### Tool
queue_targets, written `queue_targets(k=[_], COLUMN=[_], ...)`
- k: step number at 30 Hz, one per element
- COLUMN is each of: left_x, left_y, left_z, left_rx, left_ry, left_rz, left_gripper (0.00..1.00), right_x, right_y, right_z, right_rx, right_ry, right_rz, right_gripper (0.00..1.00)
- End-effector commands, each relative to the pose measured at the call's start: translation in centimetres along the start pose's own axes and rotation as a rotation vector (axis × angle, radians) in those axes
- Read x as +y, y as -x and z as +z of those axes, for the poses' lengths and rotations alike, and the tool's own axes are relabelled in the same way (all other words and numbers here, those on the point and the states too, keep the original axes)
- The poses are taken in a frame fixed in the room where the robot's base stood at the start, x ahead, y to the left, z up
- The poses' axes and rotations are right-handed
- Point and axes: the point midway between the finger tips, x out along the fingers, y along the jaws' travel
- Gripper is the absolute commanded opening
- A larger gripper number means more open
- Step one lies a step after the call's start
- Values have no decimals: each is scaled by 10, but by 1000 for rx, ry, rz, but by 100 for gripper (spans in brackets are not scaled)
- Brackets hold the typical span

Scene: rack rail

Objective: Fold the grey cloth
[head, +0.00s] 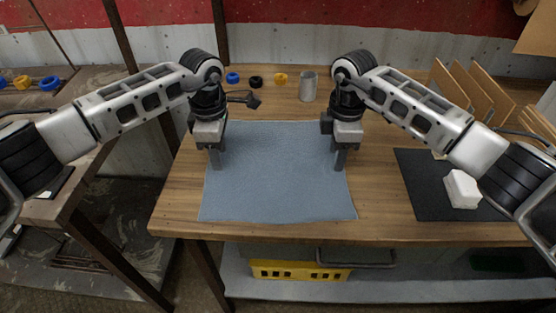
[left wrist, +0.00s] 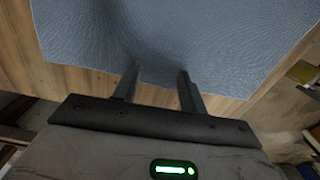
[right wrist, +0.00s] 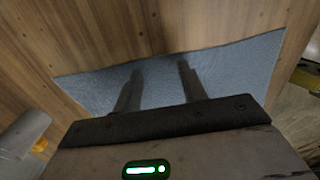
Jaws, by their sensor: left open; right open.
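The grey cloth (head: 275,190) lies spread out on the wooden table, mostly flat, with its near edge close to the table's front edge. My left gripper (head: 215,160) is open over the left part of the cloth. In the left wrist view, its fingertips (left wrist: 157,72) are at the cloth (left wrist: 220,35) near one edge, with nothing clearly between them. My right gripper (head: 340,160) is open over the cloth's right side. In the right wrist view, its fingertips (right wrist: 160,66) are over the cloth (right wrist: 235,68) near an edge. Whether the fingers touch the fabric I cannot tell.
A grey cylinder (head: 308,86) and blue, black and yellow rings (head: 280,80) stand at the back of the table (head: 380,220). A black mat (head: 425,180) with a white block (head: 461,189) lies at the right. Upright boards (head: 465,90) stand at the back right.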

Motion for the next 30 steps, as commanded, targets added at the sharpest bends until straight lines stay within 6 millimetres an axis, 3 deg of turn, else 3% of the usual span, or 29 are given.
queue_targets(k=[19,28,30], left_x=[0,0,-1], left_y=[-5,-6,-6], left_z=[0,0,0], left_rx=[0,0,0], left_ry=[0,0,0], left_rz=[-1,-2,-2], left_gripper=[42,0,0], right_x=[0,-1,-1], right_y=[-4,-5,-5], right_z=[0,0,0], right_rx=[0,-1,-1], right_ry=[-1,-1,-1], right_rz=[-2,-3,-3], right_gripper=[42,0,0])
